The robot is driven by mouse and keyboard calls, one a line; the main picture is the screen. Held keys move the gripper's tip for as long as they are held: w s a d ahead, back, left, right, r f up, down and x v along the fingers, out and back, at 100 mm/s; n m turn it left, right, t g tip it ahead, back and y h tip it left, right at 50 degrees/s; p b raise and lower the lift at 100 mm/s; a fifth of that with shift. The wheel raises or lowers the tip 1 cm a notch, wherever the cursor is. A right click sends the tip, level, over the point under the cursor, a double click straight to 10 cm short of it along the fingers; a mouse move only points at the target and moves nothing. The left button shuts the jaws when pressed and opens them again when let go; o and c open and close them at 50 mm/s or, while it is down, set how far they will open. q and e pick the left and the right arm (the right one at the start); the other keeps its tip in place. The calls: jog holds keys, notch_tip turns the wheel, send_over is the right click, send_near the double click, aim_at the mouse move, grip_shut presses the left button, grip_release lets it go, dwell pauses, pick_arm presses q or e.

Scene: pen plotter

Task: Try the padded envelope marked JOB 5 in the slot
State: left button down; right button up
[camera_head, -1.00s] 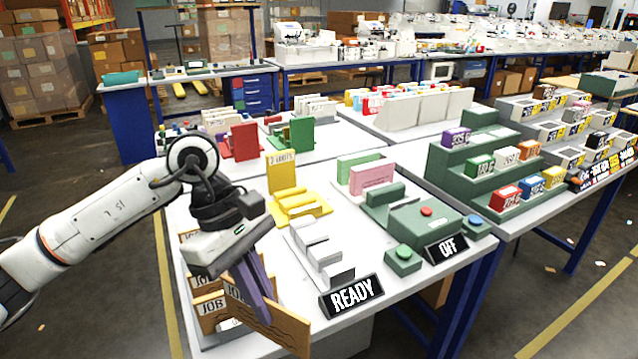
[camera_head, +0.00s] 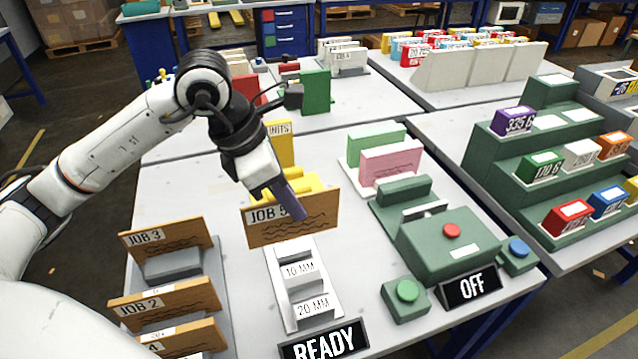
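The brown padded envelope marked JOB 5 (camera_head: 318,215) is upright in my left gripper (camera_head: 293,205), whose purple fingers are shut on its upper part. It hangs just behind and above the white slot gauge (camera_head: 279,298), which has steps labelled 10 MM and 20 MM. The gripper hides part of the envelope's label, and the envelope hides the far end of the gauge. I cannot tell whether it touches the gauge. My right gripper is not in view.
Envelopes marked JOB 3 (camera_head: 168,240) and JOB 2 (camera_head: 165,303) stand in a grey rack at left. A READY sign (camera_head: 325,345) stands in front of the gauge. A green machine (camera_head: 450,245), a green button box (camera_head: 405,298) and an OFF sign (camera_head: 470,287) are at right.

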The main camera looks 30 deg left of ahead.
aim_at(294, 225)
pick_arm(q)
jog(key=shift+w+f, duration=0.1)
jog(key=shift+f, duration=0.35)
jog(key=shift+s+f+b, duration=0.2)
jog(key=shift+f+b, duration=1.05)
jog(key=shift+f, duration=0.3)
jog(key=shift+f+b, duration=0.45)
jog(key=shift+f, duration=0.3)
jog(key=shift+w, duration=0.1)
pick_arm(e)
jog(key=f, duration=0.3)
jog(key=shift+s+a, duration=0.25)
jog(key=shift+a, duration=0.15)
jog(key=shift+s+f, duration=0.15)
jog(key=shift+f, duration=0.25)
